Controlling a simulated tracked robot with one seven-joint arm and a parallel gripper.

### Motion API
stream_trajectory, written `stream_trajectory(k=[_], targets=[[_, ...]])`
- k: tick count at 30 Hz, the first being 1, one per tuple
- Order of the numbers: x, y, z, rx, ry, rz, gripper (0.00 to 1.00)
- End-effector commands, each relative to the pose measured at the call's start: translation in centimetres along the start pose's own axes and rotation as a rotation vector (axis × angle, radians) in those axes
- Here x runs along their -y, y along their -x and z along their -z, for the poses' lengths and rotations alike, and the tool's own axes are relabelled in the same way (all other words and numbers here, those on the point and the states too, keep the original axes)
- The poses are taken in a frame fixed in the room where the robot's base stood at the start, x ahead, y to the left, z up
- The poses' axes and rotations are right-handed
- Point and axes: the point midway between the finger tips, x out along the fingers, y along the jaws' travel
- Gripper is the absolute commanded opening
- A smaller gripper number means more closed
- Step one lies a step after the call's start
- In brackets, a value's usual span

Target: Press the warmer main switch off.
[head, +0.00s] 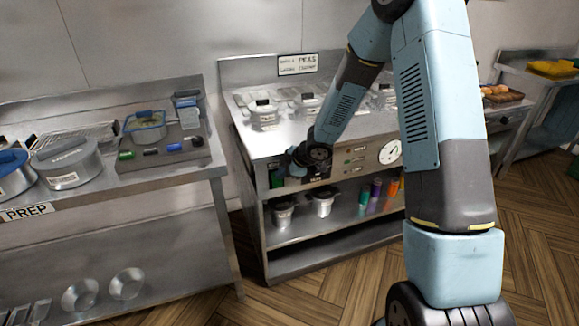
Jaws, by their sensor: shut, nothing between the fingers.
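The warmer (268,143) is a steel counter with lidded pots on top and a front control panel. A small green part in a dark housing (277,178) is at the left end of the panel; it may be the main switch, but its position cannot be read. My gripper (291,166) is dark, small and shut with nothing in it. It is at the left part of the panel, just right of the green part. I cannot tell whether it touches the panel. My wrist and gripper hide part of the panel.
Metal pots (322,203) and coloured bottles (376,190) stand on the shelf below. A prep table (200,172) with pots and a tray is at the left. Wooden floor lies between.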

Motion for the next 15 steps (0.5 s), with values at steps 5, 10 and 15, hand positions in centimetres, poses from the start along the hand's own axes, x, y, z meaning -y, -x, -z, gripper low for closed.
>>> stream_trajectory(k=[5, 10, 15], targets=[[1.3, 1.0, 0.1, 0.000, 0.001, 0.002, 0.00], [1.5, 2.6, 0.2, -0.001, 0.002, -0.002, 0.00], [0.9, 4.6, 0.3, -0.001, 0.003, -0.001, 0.00]])
